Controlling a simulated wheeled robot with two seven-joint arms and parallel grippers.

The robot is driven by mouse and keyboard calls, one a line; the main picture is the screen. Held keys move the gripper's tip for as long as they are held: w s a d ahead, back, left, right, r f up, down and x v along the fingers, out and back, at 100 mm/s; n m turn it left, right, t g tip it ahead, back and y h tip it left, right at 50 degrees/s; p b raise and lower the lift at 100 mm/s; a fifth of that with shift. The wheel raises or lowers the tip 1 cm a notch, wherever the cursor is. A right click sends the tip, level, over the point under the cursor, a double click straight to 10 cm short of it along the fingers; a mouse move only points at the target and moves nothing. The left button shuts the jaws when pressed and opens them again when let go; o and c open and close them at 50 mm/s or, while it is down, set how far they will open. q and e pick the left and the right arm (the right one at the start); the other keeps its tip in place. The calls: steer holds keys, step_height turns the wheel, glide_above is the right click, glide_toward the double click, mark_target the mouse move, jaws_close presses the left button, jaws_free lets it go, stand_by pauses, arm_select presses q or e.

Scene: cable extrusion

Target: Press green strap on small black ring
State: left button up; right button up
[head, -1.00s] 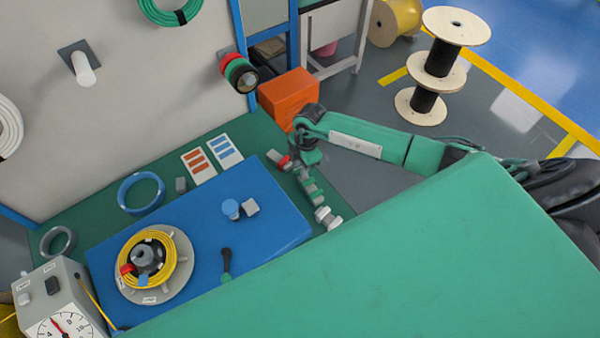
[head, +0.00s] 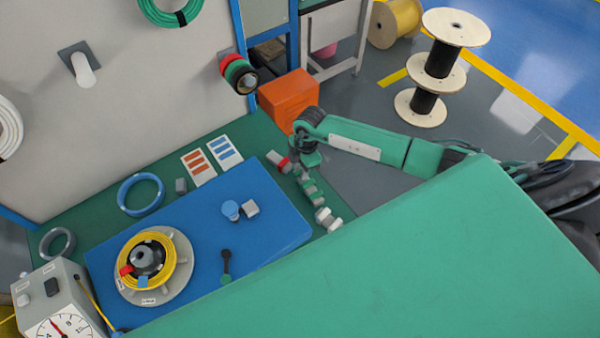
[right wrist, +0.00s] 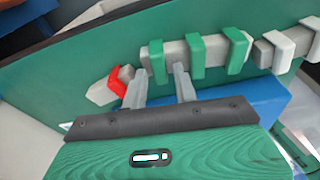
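A row of straps sits on a grey bar at the right edge of the blue board; its green straps (head: 310,188) also show in the right wrist view (right wrist: 197,56). My right gripper (head: 300,168) is at this row. In the right wrist view its two fingers (right wrist: 163,75) stand apart on either side of the end green strap (right wrist: 157,62). A firm grip does not show. The small black ring (head: 138,252) appears as the dark coil around the grey hub, inside the yellow ring (head: 163,278). Red and blue straps sit on the coils. My left gripper is out of view.
The blue board (head: 200,250) holds a blue-topped piece (head: 231,210), a grey block (head: 250,207) and a black-handled lever (head: 226,265). A dial box (head: 62,300) stands lower left. Red (right wrist: 116,80) and white straps (right wrist: 278,48) flank the green ones. An orange box (head: 288,98) stands behind.

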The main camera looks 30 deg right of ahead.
steer(key=c, duration=0.6)
step_height(320, 180, up, 8)
steer(key=p, duration=0.6)
steer(key=shift+p, duration=0.4)
